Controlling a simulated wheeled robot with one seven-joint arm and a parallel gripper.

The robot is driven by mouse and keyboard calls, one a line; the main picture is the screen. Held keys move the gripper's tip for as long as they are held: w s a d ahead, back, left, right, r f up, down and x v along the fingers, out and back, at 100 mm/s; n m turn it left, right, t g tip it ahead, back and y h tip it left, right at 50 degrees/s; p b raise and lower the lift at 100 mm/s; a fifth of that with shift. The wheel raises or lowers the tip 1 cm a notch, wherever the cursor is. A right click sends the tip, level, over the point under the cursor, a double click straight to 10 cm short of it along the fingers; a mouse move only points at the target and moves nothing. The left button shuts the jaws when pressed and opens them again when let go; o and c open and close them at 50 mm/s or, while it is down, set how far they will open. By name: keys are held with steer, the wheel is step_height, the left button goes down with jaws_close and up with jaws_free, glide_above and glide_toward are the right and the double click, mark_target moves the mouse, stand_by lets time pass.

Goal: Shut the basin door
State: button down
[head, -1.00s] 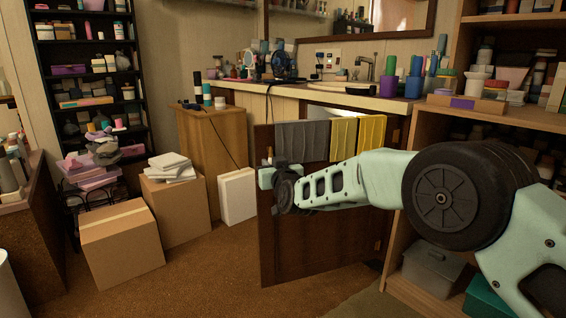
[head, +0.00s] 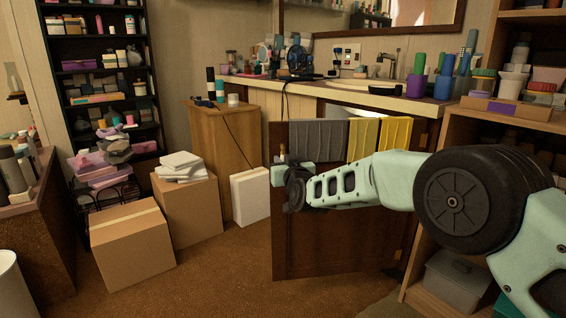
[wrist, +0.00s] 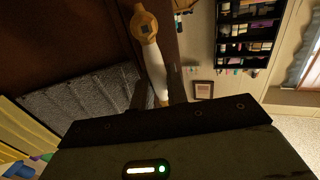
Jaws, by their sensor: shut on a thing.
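The basin door (head: 345,240) is a dark brown panel under the counter. It stands open, swung out into the room, with grey and yellow cloths (head: 319,139) hung over its top. My gripper (head: 282,178) is at the door's left, free edge. In the wrist view my gripper (wrist: 159,92) is shut on a white and gold handle (wrist: 150,58), which lies between its two dark fingers. In the head view the handle is mostly hidden behind my gripper. The basin (head: 366,85) is set in the counter above.
A cardboard box (head: 133,250), another box with folded white cloths (head: 178,167) and a white box (head: 250,196) stand left of the door. Open shelves (head: 495,125) and a grey tub (head: 455,283) are at the right. Brown floor lies clear before the door.

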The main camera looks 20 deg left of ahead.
steer(key=c, duration=1.8)
jaws_free()
steer(key=shift+o, duration=0.2)
steer(key=shift+s, duration=0.1)
steer(key=p+v, duration=0.4)
steer(key=v, duration=1.3)
steer(key=shift+p, duration=0.4)
steer(key=shift+s, duration=0.1)
steer(key=shift+d+r, duration=0.1)
